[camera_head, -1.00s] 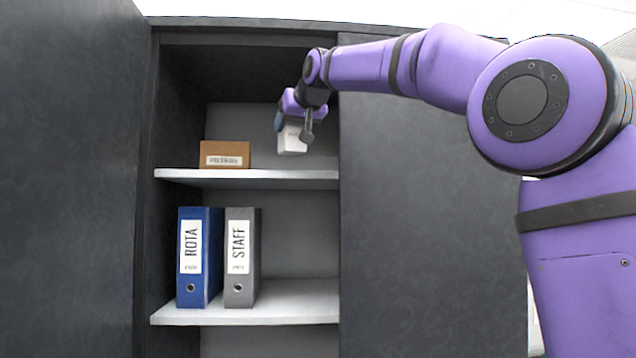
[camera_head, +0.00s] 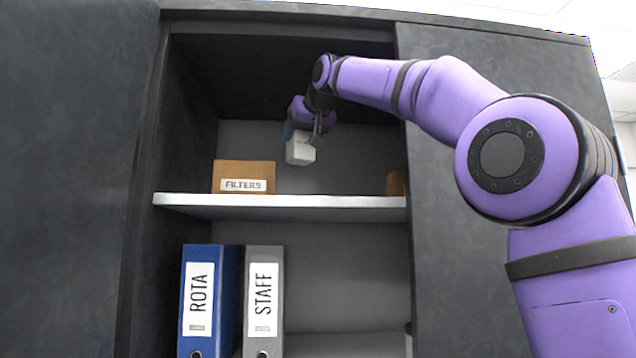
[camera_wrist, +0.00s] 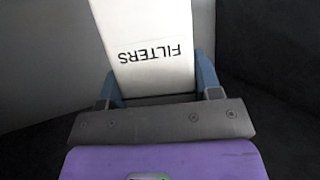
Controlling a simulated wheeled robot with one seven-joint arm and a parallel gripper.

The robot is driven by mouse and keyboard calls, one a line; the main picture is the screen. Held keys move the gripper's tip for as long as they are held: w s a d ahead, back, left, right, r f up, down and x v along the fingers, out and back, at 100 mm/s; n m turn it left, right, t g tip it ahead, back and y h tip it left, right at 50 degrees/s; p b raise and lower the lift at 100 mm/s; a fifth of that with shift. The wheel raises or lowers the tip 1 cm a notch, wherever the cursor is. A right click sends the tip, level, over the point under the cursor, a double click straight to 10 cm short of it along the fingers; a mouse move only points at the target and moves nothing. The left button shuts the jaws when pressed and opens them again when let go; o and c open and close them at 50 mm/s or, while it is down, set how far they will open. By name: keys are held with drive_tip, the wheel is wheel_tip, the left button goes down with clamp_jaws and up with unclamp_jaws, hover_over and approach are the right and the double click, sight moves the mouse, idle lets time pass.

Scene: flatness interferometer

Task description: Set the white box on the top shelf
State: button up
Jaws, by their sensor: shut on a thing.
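The white box (camera_head: 300,149) is in my gripper (camera_head: 302,132), held in the air above the top shelf (camera_head: 300,201). In the wrist view the white box (camera_wrist: 148,45) sits between the two blue fingers of my gripper (camera_wrist: 160,85), and its face reads FILTERS, upside down. The gripper is shut on it. In the head view the box hangs below the gripper, slightly tilted, to the right of the brown box and apart from the shelf board.
A brown box (camera_head: 243,178) labelled FILTERS stands on the top shelf at left. Another brown item (camera_head: 396,183) is at its right end, partly hidden by the cabinet side. Between them the board is clear. Blue ROTA (camera_head: 205,300) and grey STAFF (camera_head: 263,300) binders stand below.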

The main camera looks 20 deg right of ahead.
sight(305, 159)
drive_tip(key=shift+f, duration=4.05)
drive_tip(key=shift+f, duration=0.1)
drive_tip(key=shift+f, duration=0.35)
drive_tip(key=shift+f, duration=0.2)
drive_tip(key=o, duration=1.1)
drive_tip(key=shift+r, duration=0.25)
drive_tip(key=v, duration=1.2)
drive_tip(key=shift+r, duration=0.3)
